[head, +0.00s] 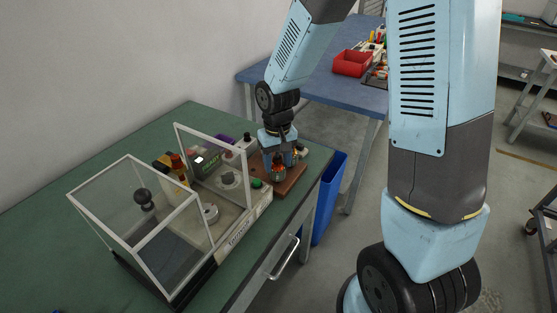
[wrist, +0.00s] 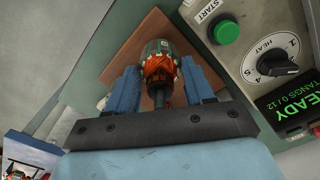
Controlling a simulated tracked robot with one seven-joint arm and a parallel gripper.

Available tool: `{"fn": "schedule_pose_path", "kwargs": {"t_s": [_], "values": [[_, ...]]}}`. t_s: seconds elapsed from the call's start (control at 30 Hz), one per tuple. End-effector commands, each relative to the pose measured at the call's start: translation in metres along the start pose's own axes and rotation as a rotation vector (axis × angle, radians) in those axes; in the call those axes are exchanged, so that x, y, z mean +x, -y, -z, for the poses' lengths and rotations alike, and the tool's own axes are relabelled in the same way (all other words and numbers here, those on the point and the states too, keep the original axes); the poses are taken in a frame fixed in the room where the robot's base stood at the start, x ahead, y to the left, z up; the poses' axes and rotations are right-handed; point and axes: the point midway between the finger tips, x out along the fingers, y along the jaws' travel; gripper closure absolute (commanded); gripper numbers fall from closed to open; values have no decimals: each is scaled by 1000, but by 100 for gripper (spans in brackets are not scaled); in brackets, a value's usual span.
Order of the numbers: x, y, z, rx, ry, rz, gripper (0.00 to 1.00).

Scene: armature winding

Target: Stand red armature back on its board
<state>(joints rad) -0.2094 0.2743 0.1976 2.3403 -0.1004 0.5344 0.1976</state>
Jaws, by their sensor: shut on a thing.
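The red armature (wrist: 160,70) has orange-red windings and a dark shaft, and it sits between the two blue fingers of my gripper (wrist: 160,82) in the wrist view. In the head view the armature (head: 278,172) is over the brown wooden board (head: 291,183) at the right edge of the green bench. My gripper (head: 278,155) points down there and is shut on the armature. The armature looks roughly upright. I cannot tell whether its lower end touches the board (wrist: 128,45). Part of the board is hidden behind the gripper and armature.
A machine with a clear framed guard (head: 137,162) stands left of the board. Its panel has a green START button (wrist: 228,32), a HEAT knob (wrist: 278,62) and a lit display (wrist: 290,105). Bottles (head: 178,165) stand behind. A blue bin (head: 329,198) is beside the bench.

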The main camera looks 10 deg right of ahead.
Motion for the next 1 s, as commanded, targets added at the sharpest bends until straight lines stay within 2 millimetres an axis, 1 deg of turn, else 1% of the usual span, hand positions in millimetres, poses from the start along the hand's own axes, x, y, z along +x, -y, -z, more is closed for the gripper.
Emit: {"fn": "schedule_pose_path", "kwargs": {"t_s": [0.27,0.3,0.6,1.0], "values": [[0,0,0,0,-1,0,100],[0,0,0,0,-1,0,46],[0,0,0,1,0,0,18],[0,0,0,1,0,0,18]]}}
